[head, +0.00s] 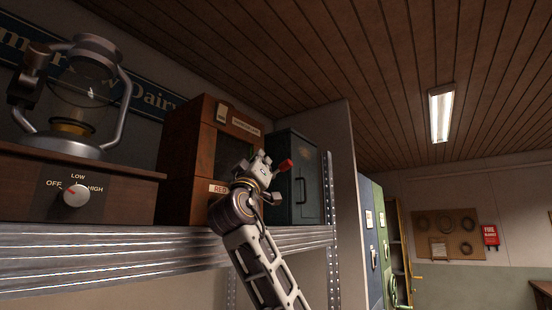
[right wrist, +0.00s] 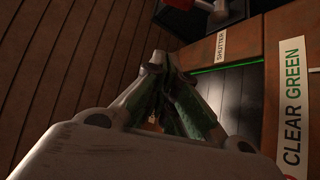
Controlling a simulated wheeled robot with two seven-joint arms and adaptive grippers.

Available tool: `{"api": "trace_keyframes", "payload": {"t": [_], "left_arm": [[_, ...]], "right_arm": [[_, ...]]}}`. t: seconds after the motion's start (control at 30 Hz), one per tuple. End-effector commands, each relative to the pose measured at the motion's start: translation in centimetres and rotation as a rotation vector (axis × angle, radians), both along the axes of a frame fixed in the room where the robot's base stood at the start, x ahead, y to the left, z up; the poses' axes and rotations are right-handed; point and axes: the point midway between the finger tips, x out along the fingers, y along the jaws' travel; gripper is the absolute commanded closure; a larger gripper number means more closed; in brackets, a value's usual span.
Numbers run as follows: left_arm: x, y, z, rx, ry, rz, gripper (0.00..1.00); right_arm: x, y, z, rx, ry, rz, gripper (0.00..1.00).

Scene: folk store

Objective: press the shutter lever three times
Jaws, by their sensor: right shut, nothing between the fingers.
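A stacked wooden box (head: 185,150) with a dark front window stands on the metal shelf. A red-tipped part (head: 285,165), likely the shutter lever, sticks out beside my right gripper (head: 260,163). In the right wrist view a red piece (right wrist: 179,4) shows at the top edge, close to a "SHUTTER" label (right wrist: 220,48). My right gripper (right wrist: 160,75) is shut and empty, in front of the box's right side. I cannot tell whether it touches the lever. The lever's base is hidden. My left gripper is not in view.
A lantern (head: 75,145) stands on a wooden base with a knob (head: 76,194) at the left. A dark metal cabinet (head: 300,180) is right of the box. The shelf's front edge (head: 120,262) runs below. A "CLEAR GREEN" label (right wrist: 293,105) shows beside a green-lit slot.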

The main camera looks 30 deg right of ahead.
Motion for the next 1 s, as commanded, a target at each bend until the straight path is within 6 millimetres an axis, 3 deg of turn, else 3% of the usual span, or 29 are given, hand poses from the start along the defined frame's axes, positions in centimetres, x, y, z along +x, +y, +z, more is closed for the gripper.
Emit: {"api": "trace_keyframes", "payload": {"t": [0.37,1.0], "left_arm": [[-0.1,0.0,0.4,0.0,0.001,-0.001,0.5],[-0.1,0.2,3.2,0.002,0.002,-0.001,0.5]], "right_arm": [[0.4,-0.5,0.7,0.0,0.0,-0.002,1.0],[3.5,-3.6,4.7,0.0,0.001,-0.002,1.0]]}}
